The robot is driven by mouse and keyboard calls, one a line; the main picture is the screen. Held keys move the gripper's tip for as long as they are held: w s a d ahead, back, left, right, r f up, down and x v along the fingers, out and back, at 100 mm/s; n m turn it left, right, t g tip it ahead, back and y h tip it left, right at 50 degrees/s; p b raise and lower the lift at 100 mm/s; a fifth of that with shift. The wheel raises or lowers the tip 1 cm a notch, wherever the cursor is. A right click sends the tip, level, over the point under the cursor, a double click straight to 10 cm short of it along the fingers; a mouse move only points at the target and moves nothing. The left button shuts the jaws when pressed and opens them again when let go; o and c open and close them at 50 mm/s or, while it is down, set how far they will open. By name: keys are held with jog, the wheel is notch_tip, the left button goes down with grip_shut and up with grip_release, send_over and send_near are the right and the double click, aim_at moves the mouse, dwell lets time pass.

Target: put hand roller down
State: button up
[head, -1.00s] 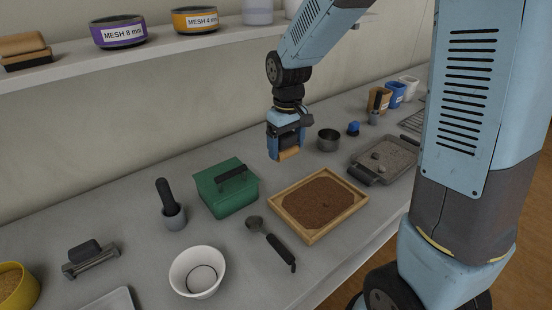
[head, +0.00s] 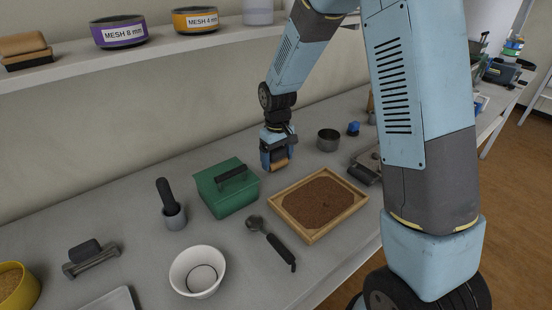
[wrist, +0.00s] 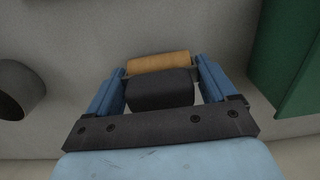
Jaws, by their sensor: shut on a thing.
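The hand roller (wrist: 160,64) has a tan wooden cylinder and a dark block-shaped part, seen in the wrist view between my gripper's two blue fingers. My gripper (head: 277,165) is shut on it. In the head view the tan part of the roller (head: 280,164) shows at the fingertips, low over the grey bench between the green box and the metal cup. I cannot tell whether the roller touches the bench.
The green box (head: 219,196) stands just left of my gripper. The wooden tray of soil (head: 285,215) lies in front, and a metal cup (head: 328,140) stands to the right. Bare bench lies around the gripper. A shelf (head: 160,52) with sieves runs along the wall behind.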

jog(key=shift+f, duration=0.25)
jog(key=o, duration=0.7)
jog(key=shift+f, duration=0.1)
jog(key=shift+o, duration=0.2)
